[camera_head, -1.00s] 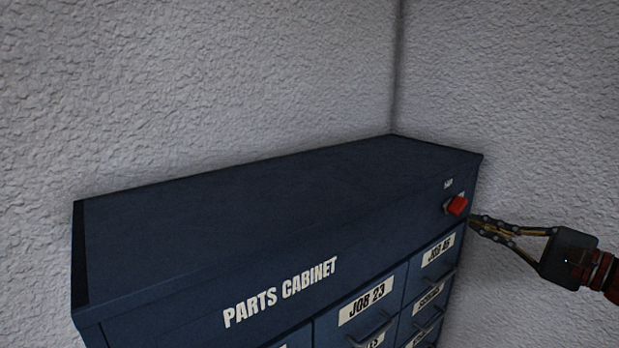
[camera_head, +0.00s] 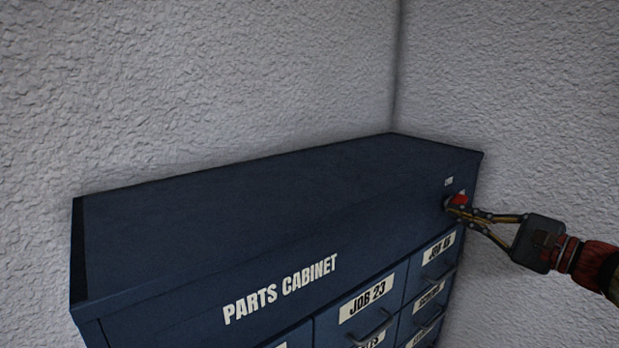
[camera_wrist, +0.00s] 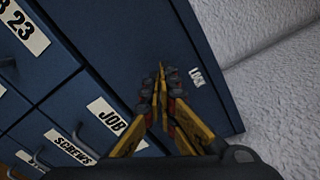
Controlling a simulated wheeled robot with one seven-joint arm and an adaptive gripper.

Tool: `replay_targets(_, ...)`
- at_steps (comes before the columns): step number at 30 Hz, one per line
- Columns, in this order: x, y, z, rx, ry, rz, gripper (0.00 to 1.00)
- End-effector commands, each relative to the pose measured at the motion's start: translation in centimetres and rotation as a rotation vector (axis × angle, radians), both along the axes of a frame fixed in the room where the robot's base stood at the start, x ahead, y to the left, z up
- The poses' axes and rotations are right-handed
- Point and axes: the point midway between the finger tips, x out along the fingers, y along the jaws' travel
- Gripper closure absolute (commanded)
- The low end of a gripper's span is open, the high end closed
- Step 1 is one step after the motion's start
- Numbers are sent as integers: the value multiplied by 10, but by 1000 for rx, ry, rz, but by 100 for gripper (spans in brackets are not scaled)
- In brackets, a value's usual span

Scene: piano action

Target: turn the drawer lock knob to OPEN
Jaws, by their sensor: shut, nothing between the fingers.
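The red lock knob (camera_head: 459,198) sits on the upper right of the blue parts cabinet's front (camera_head: 400,225). In the head view my gripper (camera_head: 450,206) is shut, with its fingertips in front of the knob's lower left part, at or very close to it. In the wrist view my gripper (camera_wrist: 160,70) is shut with its tips together against the dark cabinet face; the knob is mostly hidden behind the fingers. A small white label by the knob (camera_wrist: 197,77) shows beside the fingers, reading something like LOCK. I cannot tell which way the knob points.
Labelled drawers with handles lie below, such as JOB 23 (camera_head: 367,302) and JOB 46 (camera_head: 438,247). The cabinet stands in a corner of rough white walls (camera_head: 540,90). Open space lies right of the cabinet front.

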Motion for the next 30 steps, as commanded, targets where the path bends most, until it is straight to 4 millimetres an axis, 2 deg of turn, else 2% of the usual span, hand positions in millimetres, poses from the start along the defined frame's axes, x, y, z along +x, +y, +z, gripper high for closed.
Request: replay_targets(30, 6, -8, -2, 0, 0, 0, 100)
